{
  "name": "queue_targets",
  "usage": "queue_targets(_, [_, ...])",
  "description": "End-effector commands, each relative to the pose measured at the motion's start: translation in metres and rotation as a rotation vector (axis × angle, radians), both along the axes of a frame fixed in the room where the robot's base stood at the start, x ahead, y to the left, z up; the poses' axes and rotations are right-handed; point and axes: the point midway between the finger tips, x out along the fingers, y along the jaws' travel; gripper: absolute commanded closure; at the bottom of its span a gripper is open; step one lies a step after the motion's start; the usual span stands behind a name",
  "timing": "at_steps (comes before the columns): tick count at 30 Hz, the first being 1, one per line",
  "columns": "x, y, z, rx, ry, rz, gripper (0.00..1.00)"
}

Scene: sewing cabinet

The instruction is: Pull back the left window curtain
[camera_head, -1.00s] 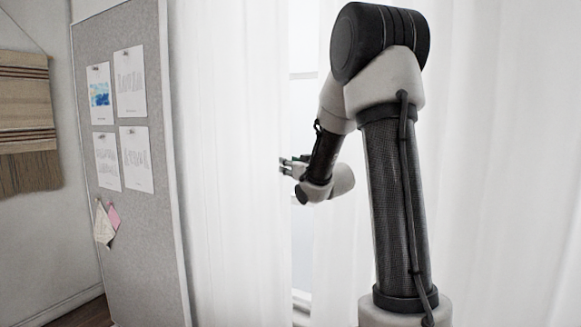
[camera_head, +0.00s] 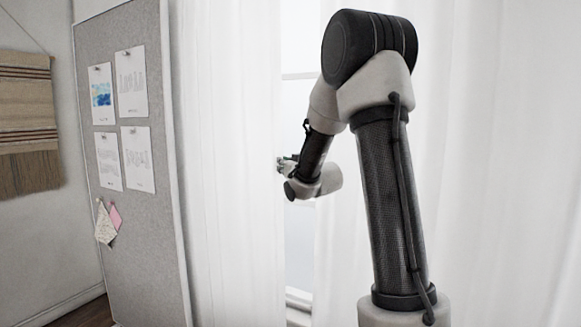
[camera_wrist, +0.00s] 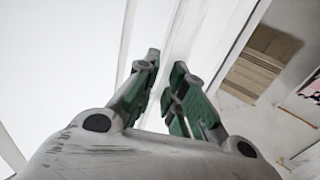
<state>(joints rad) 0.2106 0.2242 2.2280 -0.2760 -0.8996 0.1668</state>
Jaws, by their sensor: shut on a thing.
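The left window curtain (camera_head: 235,160) is a sheer white cloth hanging in folds left of my arm in the head view. My gripper (camera_head: 280,165) is at its right edge. In the wrist view the gripper (camera_wrist: 165,85) has its green-padded fingers close together at the curtain's edge (camera_wrist: 185,40), shut on the cloth. The exact pinch point is hard to see. Behind the gap between the curtains, the window (camera_head: 298,100) shows as a bright pane with a pale frame.
A grey pinboard (camera_head: 125,215) with papers stands left of the curtain. A woven wall hanging (camera_head: 27,120) is at the far left. The right curtain (camera_head: 490,170) hangs behind and right of my arm.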

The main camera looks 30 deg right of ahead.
Motion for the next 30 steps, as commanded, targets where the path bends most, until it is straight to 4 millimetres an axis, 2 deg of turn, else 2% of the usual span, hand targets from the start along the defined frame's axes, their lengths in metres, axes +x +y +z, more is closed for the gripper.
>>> queue_targets(12, [0.111,0.076,0.000,0.001,-0.003,0.006,1.00])
queue_targets(18, [0.159,0.108,0.000,0.001,-0.002,0.004,1.00])
queue_targets(24, [0.192,0.130,0.001,0.000,-0.002,0.003,1.00])
queue_targets(30, [0.209,0.140,0.001,-0.001,-0.002,0.002,1.00])
